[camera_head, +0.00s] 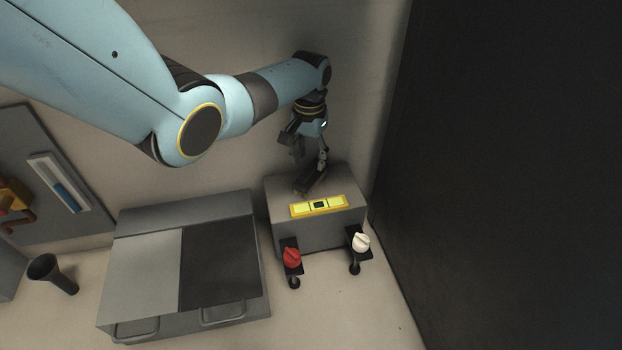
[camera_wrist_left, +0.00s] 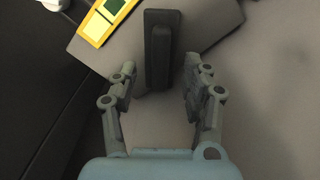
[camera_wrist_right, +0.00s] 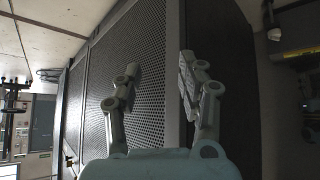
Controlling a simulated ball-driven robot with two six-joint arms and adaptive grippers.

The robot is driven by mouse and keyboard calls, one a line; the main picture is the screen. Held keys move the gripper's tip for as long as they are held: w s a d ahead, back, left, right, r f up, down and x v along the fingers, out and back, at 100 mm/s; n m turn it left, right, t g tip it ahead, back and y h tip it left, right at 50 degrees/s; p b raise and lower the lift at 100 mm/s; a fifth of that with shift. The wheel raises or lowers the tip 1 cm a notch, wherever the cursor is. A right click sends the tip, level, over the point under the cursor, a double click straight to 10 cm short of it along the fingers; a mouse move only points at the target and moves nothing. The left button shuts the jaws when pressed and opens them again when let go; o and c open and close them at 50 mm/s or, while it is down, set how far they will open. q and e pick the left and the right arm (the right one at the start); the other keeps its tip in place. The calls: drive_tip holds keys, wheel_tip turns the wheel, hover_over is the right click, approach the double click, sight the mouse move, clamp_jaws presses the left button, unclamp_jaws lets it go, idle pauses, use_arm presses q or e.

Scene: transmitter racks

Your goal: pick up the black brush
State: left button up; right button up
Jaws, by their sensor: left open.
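The black brush (camera_wrist_left: 158,50) is a dark, long block shape on top of a grey box, between my left gripper's fingers and beyond their tips in the left wrist view. In the head view the brush (camera_head: 314,182) lies on the box's top behind a yellow strip. My left gripper (camera_wrist_left: 158,78) is open, one finger on each side of the brush, with a gap to it visible on both sides. In the head view it (camera_head: 310,155) comes down over the box from above. My right gripper (camera_wrist_right: 155,85) is open and empty, facing a perforated metal panel.
The grey box (camera_head: 340,228) bears a yellow level-like strip (camera_head: 319,206), with a red knob (camera_head: 292,257) and a white knob (camera_head: 361,242) in front. A wide two-tone case (camera_head: 150,260) stands to its left, a black cup-like object (camera_head: 50,272) further left. A dark wall (camera_head: 510,170) closes the right.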

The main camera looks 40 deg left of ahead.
sight(310, 167)
use_arm(q)
wheel_tip(310, 167, down, 2)
drive_tip(key=shift+f+b, duration=0.25)
drive_tip(key=shift+b, duration=0.55)
drive_tip(key=shift+f+b, duration=0.45)
drive_tip(key=shift+f, duration=0.15)
drive_tip(key=shift+w+f, duration=0.1)
drive_tip(key=shift+f, duration=0.05)
use_arm(e)
drive_tip(key=t, duration=0.4)
drive_tip(key=shift+s+a+f+t, duration=0.2)
drive_tip(key=shift+a+f+t, duration=0.05)
drive_tip(key=shift+a+t, duration=0.1)
use_arm(q)
clamp_jaws()
